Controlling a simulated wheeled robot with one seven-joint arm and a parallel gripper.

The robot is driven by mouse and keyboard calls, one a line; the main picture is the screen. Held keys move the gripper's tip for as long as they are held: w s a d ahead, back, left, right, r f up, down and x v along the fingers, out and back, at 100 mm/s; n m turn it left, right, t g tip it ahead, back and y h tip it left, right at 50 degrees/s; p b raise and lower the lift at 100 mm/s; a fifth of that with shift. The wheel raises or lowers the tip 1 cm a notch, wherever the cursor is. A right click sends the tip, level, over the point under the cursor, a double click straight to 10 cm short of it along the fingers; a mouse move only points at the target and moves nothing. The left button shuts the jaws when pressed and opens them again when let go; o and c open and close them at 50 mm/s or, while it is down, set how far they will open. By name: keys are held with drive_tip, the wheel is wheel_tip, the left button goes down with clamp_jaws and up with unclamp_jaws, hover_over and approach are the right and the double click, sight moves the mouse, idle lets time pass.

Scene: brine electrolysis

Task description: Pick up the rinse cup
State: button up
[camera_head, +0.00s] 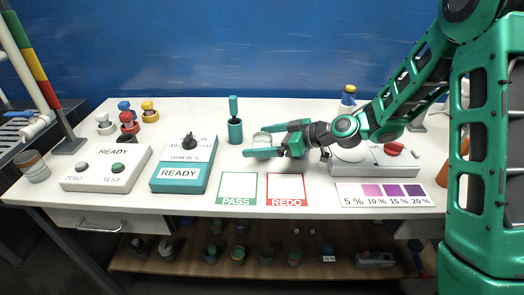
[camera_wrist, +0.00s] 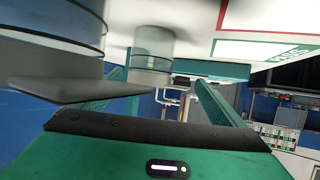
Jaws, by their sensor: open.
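A small clear cup (camera_head: 262,137) stands on the white table right of the teal holder, at my gripper's fingertips; I take it as the rinse cup. My gripper (camera_head: 264,142) is open and low over the table, reaching in from the right with its fingers pointing left. In the wrist view a translucent grey cup (camera_wrist: 152,45) shows ahead between the open fingers (camera_wrist: 158,78). I cannot tell whether either finger touches it. A larger clear cylinder (camera_wrist: 60,22) fills the upper left of that view, close to the camera; its identity is unclear.
A teal holder (camera_head: 235,130) stands left of the cup. The PASS card (camera_head: 239,188) and REDO card (camera_head: 285,188) lie in front. A white device with a red knob (camera_head: 393,149) sits under my arm. The READY boxes (camera_head: 181,174) stand left. The table behind the cup looks clear.

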drive_tip(key=shift+w+a+f, duration=0.1)
drive_tip(key=shift+a, duration=0.2)
drive_tip(key=c, duration=1.3)
drive_tip(key=shift+o, duration=0.2)
